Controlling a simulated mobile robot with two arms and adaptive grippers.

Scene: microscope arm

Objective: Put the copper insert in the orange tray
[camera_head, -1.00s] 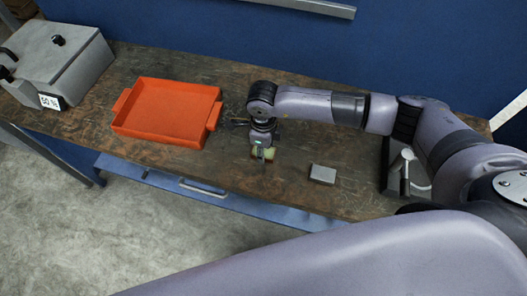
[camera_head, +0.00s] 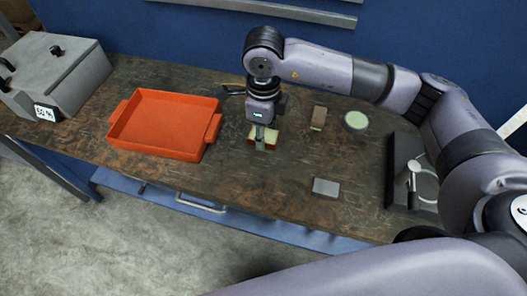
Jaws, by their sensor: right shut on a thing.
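The copper insert (camera_head: 254,142) is a small block with a pale green top and reddish-brown sides, in the head view just right of the tray. My right gripper (camera_head: 261,143) points down and is shut on it. The fingers hide its middle. I cannot tell whether it touches the table or hangs just above it. The orange tray (camera_head: 158,125) is a shallow, empty tray with side handles, left of my right gripper. My left gripper is not in view.
A grey block (camera_head: 326,187), a brown block (camera_head: 318,122) and a pale green disc (camera_head: 356,120) lie to the right on the worn table (camera_head: 290,200). A dark stand (camera_head: 398,165) is farther right. A grey box (camera_head: 60,75) stands at far left.

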